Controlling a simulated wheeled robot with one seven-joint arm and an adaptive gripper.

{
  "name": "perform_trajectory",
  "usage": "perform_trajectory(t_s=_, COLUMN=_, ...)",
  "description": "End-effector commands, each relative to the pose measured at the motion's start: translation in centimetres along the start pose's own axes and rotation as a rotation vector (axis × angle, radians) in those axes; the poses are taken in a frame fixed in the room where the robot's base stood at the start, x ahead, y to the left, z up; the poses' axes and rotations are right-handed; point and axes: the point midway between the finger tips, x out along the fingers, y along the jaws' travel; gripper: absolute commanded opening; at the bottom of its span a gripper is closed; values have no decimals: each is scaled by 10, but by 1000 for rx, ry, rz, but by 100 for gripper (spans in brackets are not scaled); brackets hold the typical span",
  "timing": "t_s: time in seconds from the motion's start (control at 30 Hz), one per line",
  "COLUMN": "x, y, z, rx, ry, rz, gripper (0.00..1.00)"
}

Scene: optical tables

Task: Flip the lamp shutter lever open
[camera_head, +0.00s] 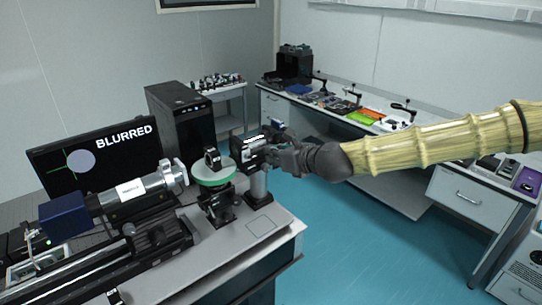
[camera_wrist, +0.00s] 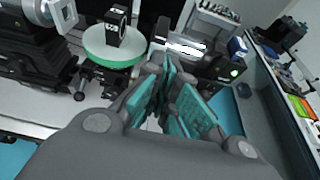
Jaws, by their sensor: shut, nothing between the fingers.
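The lamp is a black box (camera_head: 252,152) on a grey post at the right end of the optical table. It also shows in the wrist view (camera_wrist: 212,66), with a bright white strip on top and a small green light on its side. A small blue part (camera_head: 277,124) sits behind it and also shows in the wrist view (camera_wrist: 238,47). I cannot clearly pick out the shutter lever. My gripper (camera_head: 276,145) is shut and empty, close against the lamp's right side in the head view. Its teal-padded fingers (camera_wrist: 165,90) cover part of the lamp; contact cannot be told.
A green round stage (camera_head: 213,172) with a black mount stands left of the lamp. A microscope tube (camera_head: 135,190) and a rail lie further left. A monitor (camera_head: 95,160) reads "BLURRED". A black computer tower (camera_head: 182,120) stands behind. Blue floor lies right of the table.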

Motion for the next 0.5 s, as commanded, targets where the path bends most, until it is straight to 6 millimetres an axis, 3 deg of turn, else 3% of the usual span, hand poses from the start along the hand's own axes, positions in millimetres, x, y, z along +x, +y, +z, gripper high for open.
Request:
perform_trajectory(t_s=0.2, x=-12, y=-2, z=6, rx=2, ry=3, rz=0, gripper=0)
perform_trajectory(t_s=0.5, x=-14, y=-3, z=5, rx=2, ry=3, rz=-2, gripper=0)
